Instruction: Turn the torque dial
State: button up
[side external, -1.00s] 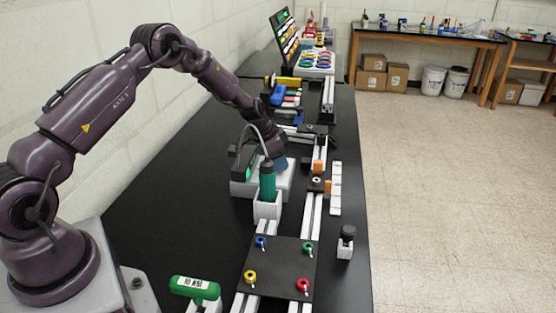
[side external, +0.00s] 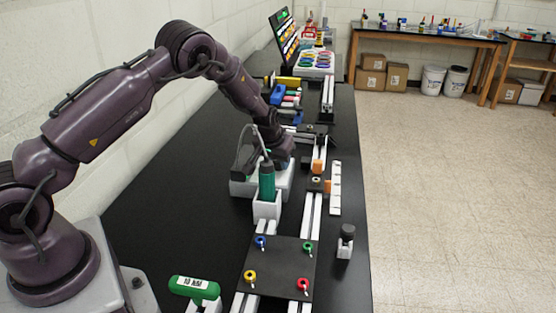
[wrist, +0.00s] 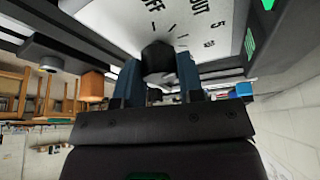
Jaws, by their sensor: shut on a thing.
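The torque dial (wrist: 157,57) is a black knob on a white panel (wrist: 110,14) with printed marks and lettering, partly cut off, in the wrist view. My gripper (wrist: 157,82) has its two blue fingers on either side of the knob and is shut on it. In the side external view the white and grey control box (side external: 240,188) stands on the black bench behind the green screwdriver (side external: 267,180). My wrist is low over this box, and the dial and fingertips are hidden there. The dial's exact setting cannot be read.
The green screwdriver stands in a white holder (side external: 266,209) close in front of the box, with a cable rising from it. A black plate (side external: 279,263) with coloured knobs lies nearer. A green-handled tool marked 10 NM (side external: 194,288) is at the front left.

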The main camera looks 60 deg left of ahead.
jog(key=shift+n, duration=0.4)
jog(key=o, duration=0.9)
jog(key=shift+v, duration=6.5)
